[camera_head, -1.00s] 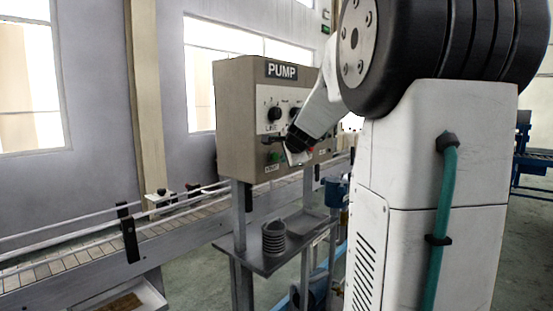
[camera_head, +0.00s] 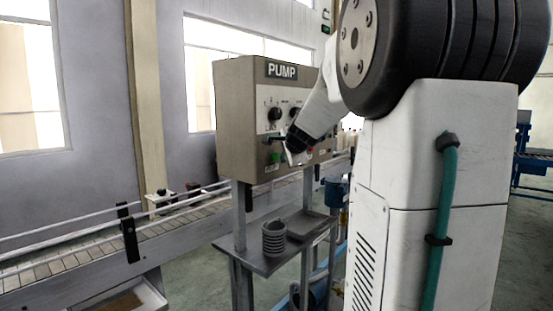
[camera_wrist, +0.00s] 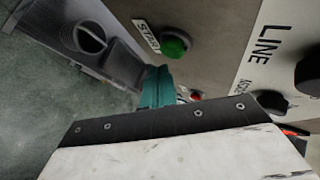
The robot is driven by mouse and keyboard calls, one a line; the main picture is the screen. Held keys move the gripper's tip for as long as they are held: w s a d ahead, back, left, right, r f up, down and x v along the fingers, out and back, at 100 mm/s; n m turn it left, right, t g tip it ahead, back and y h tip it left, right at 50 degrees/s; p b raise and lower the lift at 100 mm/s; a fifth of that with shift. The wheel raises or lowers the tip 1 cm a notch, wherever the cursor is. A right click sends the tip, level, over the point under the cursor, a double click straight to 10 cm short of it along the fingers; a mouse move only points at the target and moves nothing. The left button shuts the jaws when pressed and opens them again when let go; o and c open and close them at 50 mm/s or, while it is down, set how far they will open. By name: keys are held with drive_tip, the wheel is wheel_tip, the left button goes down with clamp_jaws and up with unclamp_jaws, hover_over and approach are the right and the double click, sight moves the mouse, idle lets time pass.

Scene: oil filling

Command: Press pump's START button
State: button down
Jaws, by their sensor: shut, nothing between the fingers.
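The pump control box (camera_head: 235,110) is a grey-brown panel labelled PUMP, with black knobs on its front. The green START button (camera_wrist: 175,43), beside its START label (camera_wrist: 146,34), is clear in the wrist view. It also shows low on the box in the head view (camera_head: 275,158). My gripper (camera_wrist: 158,75) has teal fingers that are shut and empty. In the wrist view its tips lie just below the button and look apart from it. In the head view the fingers are just above the button; the gap in depth is unclear.
A red button (camera_wrist: 195,96) and a black knob (camera_wrist: 271,102) are close to my fingers. A shelf (camera_head: 265,262) under the box holds a ribbed grey cup (camera_head: 274,238). A conveyor (camera_head: 90,255) runs at the left.

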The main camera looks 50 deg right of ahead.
drive_tip(key=shift+w, duration=0.2)
idle(0.6)
drive_tip(key=shift+w, duration=0.25)
drive_tip(key=shift+w+a, duration=0.1)
drive_tip(key=shift+w, duration=0.45)
idle(0.7)
idle(0.4)
drive_tip(key=shift+s, duration=1)
drive_tip(key=shift+s, duration=0.1)
drive_tip(key=s, duration=0.4)
drive_tip(key=shift+s+d, duration=0.25)
drive_tip(key=shift+s, duration=0.15)
